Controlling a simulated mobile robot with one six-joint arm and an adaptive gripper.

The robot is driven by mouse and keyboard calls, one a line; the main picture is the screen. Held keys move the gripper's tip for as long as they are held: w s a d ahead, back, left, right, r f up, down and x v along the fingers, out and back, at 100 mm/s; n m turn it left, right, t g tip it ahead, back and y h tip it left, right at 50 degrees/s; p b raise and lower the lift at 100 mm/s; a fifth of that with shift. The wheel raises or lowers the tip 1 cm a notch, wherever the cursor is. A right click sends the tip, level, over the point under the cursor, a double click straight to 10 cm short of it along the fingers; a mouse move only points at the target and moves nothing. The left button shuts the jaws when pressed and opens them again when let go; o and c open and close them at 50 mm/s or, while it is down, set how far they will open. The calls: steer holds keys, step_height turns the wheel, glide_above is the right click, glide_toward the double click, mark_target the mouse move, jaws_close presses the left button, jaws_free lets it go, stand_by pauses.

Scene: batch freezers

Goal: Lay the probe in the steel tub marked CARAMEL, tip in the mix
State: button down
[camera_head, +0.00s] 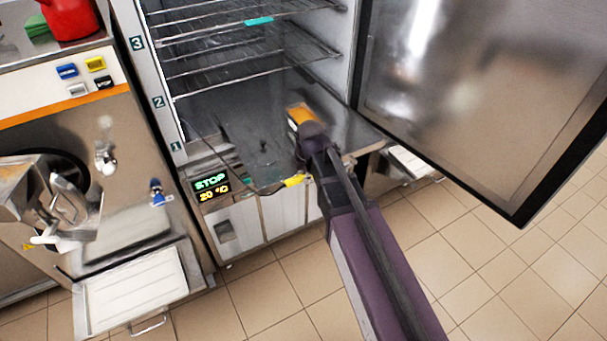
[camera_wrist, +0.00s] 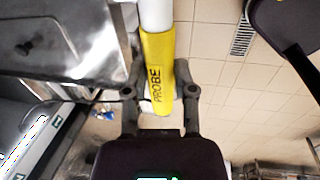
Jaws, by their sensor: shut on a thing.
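The probe has a yellow handle marked PROBE (camera_wrist: 157,75) and a thick white part running out of the top of the wrist view. My gripper (camera_wrist: 161,97) is shut on the handle, one finger on each side. In the head view a yellow piece (camera_head: 293,181), likely the same handle, shows beside my arm at the cabinet's front edge. My arm hides most of the gripper there. A thin dark cable runs from the cabinet's left side toward it. The probe's tip is not visible. I can make out no tub marked CARAMEL.
The steel cabinet has wire shelves (camera_head: 250,55), level marks 1 to 3 and a display (camera_head: 210,184) reading STOP, 20 °C. Its door (camera_head: 480,90) stands open at right. A teal item (camera_head: 259,21) lies on the top shelf. A batch freezer (camera_head: 120,185) stands left.

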steer(key=shift+f, duration=0.1)
steer(key=shift+f+b, duration=1.15)
steer(key=shift+b, duration=0.05)
steer(key=shift+s+a, duration=0.1)
